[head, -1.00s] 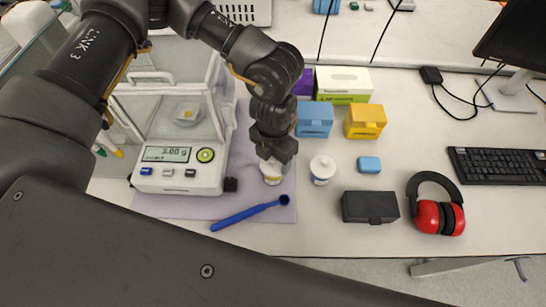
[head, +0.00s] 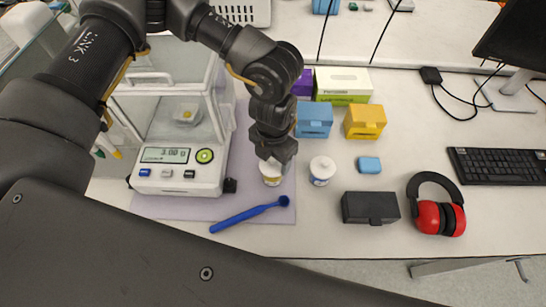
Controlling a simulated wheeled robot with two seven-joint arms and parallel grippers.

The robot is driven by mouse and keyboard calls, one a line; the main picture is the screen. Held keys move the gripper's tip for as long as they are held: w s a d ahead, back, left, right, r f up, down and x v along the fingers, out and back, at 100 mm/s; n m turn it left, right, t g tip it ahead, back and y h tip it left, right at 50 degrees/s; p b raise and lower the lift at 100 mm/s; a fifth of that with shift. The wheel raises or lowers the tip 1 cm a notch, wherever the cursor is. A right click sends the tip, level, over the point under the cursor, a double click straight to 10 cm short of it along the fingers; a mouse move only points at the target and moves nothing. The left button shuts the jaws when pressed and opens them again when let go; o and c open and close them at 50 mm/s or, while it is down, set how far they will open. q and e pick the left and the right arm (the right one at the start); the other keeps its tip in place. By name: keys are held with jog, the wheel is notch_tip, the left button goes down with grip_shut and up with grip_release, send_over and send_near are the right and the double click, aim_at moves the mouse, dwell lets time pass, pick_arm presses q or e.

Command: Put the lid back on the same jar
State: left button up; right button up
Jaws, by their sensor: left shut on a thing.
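Two small white jars stand side by side on the bench in the head view. The left jar (head: 272,180) has a yellowish label and sits on the edge of the lilac mat. My left gripper (head: 271,163) points down over this jar's top and is shut on its white lid (head: 267,168). The lid is at the jar's mouth; the fingers partly hide it, so I cannot tell whether it is seated. The right jar (head: 322,171) has a blue label and a white lid on it. My right gripper is not in view.
A balance (head: 180,165) reading 3.00 g stands left of the jars. A blue spoon (head: 248,214) lies in front. A black box (head: 370,207), blue box (head: 314,119), yellow box (head: 365,121), small blue block (head: 369,165) and red earmuffs (head: 438,212) stand to the right.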

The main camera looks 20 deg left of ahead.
pick_arm(q)
jog(key=shift+f+b, duration=0.2)
jog(key=shift+b, duration=0.25)
dwell(0.9)
jog(key=o, duration=1.3)
jog(key=shift+r, duration=0.1)
jog(key=shift+r+p, duration=2.25)
jog(key=shift+r, duration=1.2)
grip_shut()
